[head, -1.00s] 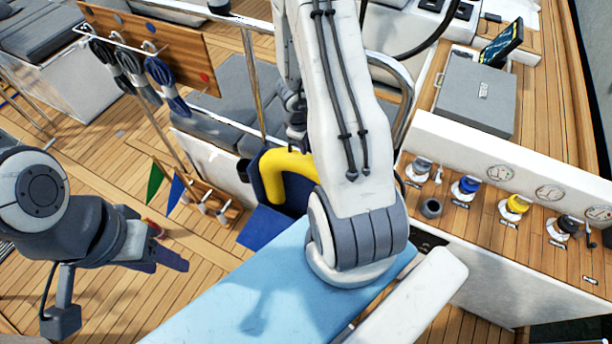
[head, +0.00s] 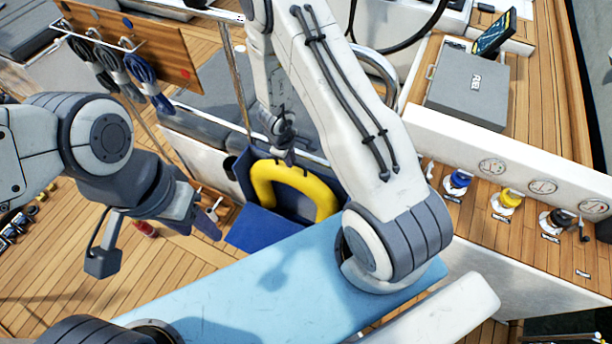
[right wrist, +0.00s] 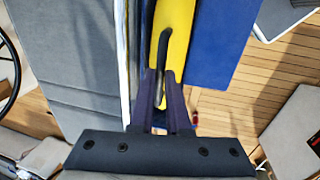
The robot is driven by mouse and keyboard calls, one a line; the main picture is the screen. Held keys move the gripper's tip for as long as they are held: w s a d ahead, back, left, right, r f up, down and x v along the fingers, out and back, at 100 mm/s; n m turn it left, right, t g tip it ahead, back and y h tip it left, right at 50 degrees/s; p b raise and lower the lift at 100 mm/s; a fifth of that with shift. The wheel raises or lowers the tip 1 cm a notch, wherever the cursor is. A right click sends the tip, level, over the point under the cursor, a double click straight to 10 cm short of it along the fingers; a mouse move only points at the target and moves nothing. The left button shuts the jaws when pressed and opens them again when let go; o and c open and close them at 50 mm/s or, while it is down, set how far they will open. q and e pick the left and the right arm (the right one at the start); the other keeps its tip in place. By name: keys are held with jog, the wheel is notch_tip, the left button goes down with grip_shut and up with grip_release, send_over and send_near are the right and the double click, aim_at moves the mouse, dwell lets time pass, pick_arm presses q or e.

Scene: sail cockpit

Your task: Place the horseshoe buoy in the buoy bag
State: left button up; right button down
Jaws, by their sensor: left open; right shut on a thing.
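The yellow horseshoe buoy (head: 263,186) stands upright, arch on top, against the dark blue buoy bag (head: 262,229) in the head view. The bag's back panel shows beside the buoy and a blue flap hangs in front. How deep the buoy sits is hidden. My right gripper (head: 286,152) is shut at the top of the arch. In the right wrist view, its fingers (right wrist: 167,100) close around a dark loop on the buoy (right wrist: 176,25), with the blue bag (right wrist: 218,42) alongside. My left gripper (head: 158,240) is open and empty, left of the bag.
A light blue bench top (head: 235,295) lies in front of the bag. A metal rail (head: 240,75) and grey cushions are behind it. Coiled ropes (head: 148,80) hang at the upper left.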

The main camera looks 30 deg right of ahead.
aim_at(292, 177)
jog(key=shift+f+b, duration=5)
jog(key=shift+b, duration=0.65)
jog(key=c, duration=0.9)
grip_release()
jog(key=shift+s+f, duration=0.1)
jog(key=r+p, duration=0.3)
jog(key=r, duration=0.1)
jog(key=s+a+r+p, duration=0.1)
jog(key=r+p, duration=0.2)
jog(key=r, duration=0.1)
jog(key=a+r+p, duration=0.1)
jog(key=r+p, duration=0.2)
jog(key=r, duration=0.1)
jog(key=shift+s+p, duration=0.2)
jog(key=shift+p, duration=0.2)
